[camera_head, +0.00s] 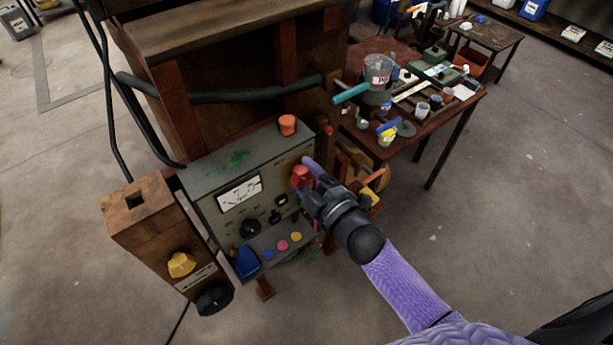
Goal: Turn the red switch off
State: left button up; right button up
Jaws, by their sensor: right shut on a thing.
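The red switch (299,178) is on the front face of a grey-green control box (220,172), near its right side. My right gripper (307,175) comes in from the lower right on its purple arm. It is shut on the red switch, with its fingers around it. The fingers partly cover the switch, and I cannot tell its exact setting. My left gripper is not in view.
The box also bears a meter (240,191), a black knob (250,228), coloured buttons (282,245) and an orange cap (288,125). A wooden post with a yellow knob (181,264) stands left. A cluttered table (433,122) stands behind right. Floor at right is clear.

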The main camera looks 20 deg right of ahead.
jog(key=shift+n, duration=0.5)
dwell(0.3)
jog(key=o, duration=1.2)
jog(key=shift+c, duration=0.2)
jog(key=v, duration=1)
jog(key=shift+b, duration=0.3)
